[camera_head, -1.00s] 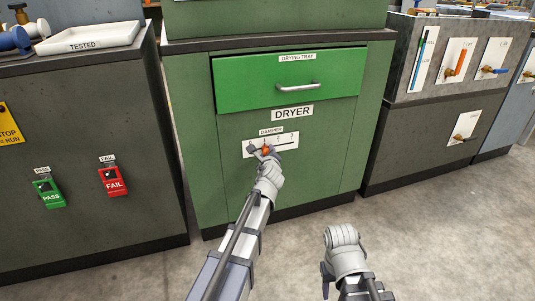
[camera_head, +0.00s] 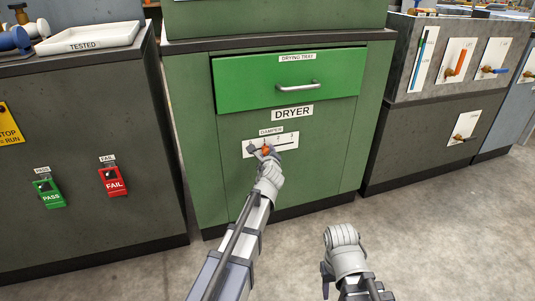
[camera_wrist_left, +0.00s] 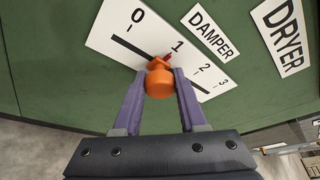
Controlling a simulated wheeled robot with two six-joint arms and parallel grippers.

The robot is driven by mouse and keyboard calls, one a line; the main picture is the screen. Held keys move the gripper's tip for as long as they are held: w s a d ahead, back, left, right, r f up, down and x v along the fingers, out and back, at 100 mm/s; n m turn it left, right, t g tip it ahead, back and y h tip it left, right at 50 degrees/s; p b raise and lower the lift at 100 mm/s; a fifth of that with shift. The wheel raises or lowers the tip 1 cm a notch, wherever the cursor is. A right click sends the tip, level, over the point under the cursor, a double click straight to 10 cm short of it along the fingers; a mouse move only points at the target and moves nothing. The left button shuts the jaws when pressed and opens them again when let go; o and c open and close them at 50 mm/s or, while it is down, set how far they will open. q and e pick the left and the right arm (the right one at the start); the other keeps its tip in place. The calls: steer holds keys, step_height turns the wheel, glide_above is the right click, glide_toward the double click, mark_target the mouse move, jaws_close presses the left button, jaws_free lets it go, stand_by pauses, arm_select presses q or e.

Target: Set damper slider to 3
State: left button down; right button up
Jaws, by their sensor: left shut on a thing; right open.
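The damper slider has an orange knob (camera_wrist_left: 159,82) on a white scale plate (camera_wrist_left: 110,32) marked 0, 1, 2 and 3. In the left wrist view its red pointer stands at or very near the 1 mark. My left gripper (camera_wrist_left: 155,88) is shut on the orange knob, one purple finger on each side. In the head view the knob (camera_head: 267,150) and plate (camera_head: 287,140) are on the green dryer front, and my left gripper (camera_head: 262,155) partly covers the plate's left part. My right gripper (camera_head: 328,280) is low, away from the dryer; its fingers are mostly hidden.
The dryer (camera_head: 230,130) has a closed-looking drying tray drawer (camera_head: 240,85) with a handle above the slider. A grey cabinet with PASS (camera_head: 50,195) and FAIL (camera_head: 114,181) switches stands left. A panel with valves (camera_head: 455,60) stands right. The floor between is clear.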

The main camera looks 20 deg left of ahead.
arm_select(q)
steer(key=w+d, duration=0.2)
steer(key=d, duration=0.1)
steer(key=w+d, duration=0.2)
steer(key=d, duration=0.1)
steer(key=w+d, duration=0.2)
steer(key=d, duration=0.1)
steer(key=shift+w+d, duration=0.1)
steer(key=shift+d, duration=0.05)
steer(key=c, duration=0.5)
jaws_free()
steer(key=shift+d, duration=0.1)
steer(key=shift+o, duration=0.2)
steer(key=shift+s, duration=0.25)
steer(key=p, duration=0.2)
glide_toward(295, 144)
steer(key=shift+v, duration=0.8)
